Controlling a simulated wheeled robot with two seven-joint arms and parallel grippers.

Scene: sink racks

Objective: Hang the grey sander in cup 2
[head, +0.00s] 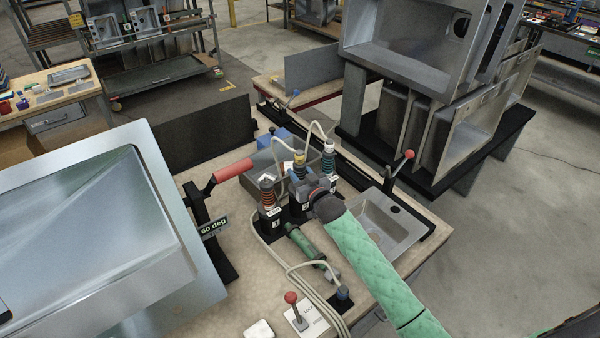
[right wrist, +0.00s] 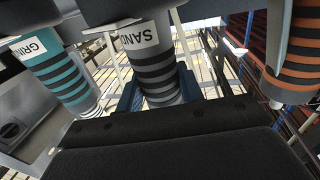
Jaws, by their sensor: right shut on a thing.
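The grey sander shows in the right wrist view (right wrist: 165,75) as a grey body with black bands and a "SAND" label. In the head view the sander (head: 299,167) is upright, between an orange-banded tool (head: 267,191) and a teal-banded grinder (head: 328,160). My right gripper (head: 311,194) is shut on the sander at the middle of the row of black cups. The middle cup (head: 298,211) is partly covered by my gripper, and its number is too small to read surely. Whether the sander sits fully in it is hidden. My left gripper is not in view.
A green tool (head: 304,243) lies on the bench before the cups, with pale cables (head: 300,284) around it. A red-handled lever (head: 232,170) stands left, by a large tilted sink (head: 80,220). A small steel sink (head: 385,225) is right, under my arm.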

